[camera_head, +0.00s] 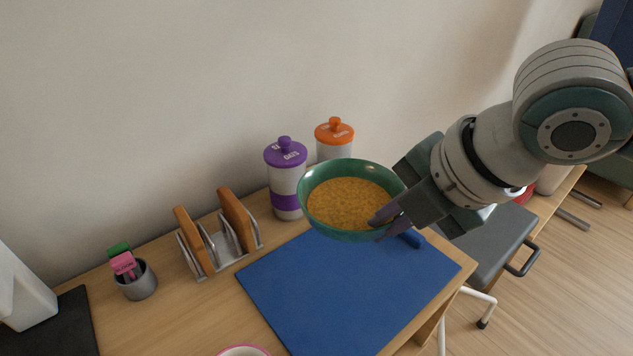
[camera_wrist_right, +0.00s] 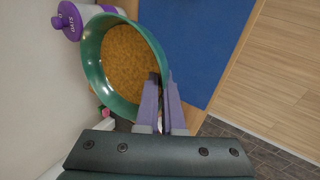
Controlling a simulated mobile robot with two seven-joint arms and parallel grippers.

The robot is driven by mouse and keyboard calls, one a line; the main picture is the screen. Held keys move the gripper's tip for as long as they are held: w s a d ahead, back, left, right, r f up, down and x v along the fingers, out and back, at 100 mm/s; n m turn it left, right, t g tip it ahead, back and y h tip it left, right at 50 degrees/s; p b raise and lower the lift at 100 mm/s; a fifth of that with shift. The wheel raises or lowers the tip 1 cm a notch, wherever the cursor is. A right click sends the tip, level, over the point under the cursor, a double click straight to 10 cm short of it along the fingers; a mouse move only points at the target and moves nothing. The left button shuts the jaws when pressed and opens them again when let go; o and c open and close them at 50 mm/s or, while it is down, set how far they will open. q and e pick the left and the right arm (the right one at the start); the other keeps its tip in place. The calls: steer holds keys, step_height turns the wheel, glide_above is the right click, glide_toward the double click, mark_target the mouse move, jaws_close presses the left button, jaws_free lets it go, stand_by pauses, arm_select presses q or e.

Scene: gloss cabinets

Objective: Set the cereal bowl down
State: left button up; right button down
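A green cereal bowl (camera_head: 322,228) full of yellow-brown cereal is in the middle of the head view. It appears to be held above the table, in front of the canisters and over the far edge of a blue mat (camera_head: 345,290). My right gripper (camera_head: 384,219) is shut on the bowl's right rim. In the right wrist view, the fingers (camera_wrist_right: 161,95) pinch the rim of the bowl (camera_wrist_right: 92,62), one finger inside over the cereal. The bowl hides part of the mat's far edge. My left gripper is not in view.
A purple-lidded canister (camera_head: 286,180) and an orange-lidded one (camera_head: 334,138) stand behind the bowl. A toast rack (camera_head: 222,246) and a grey cup (camera_head: 139,284) are to the left. A pink-rimmed bowl (camera_head: 243,351) shows at the bottom edge. The mat's visible near part is clear.

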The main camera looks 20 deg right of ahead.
step_height(320, 180, down, 9)
steer(key=shift+r+b, duration=0.1)
steer(key=shift+b, duration=0.8)
step_height(320, 180, down, 4)
steer(key=shift+b, duration=0.6)
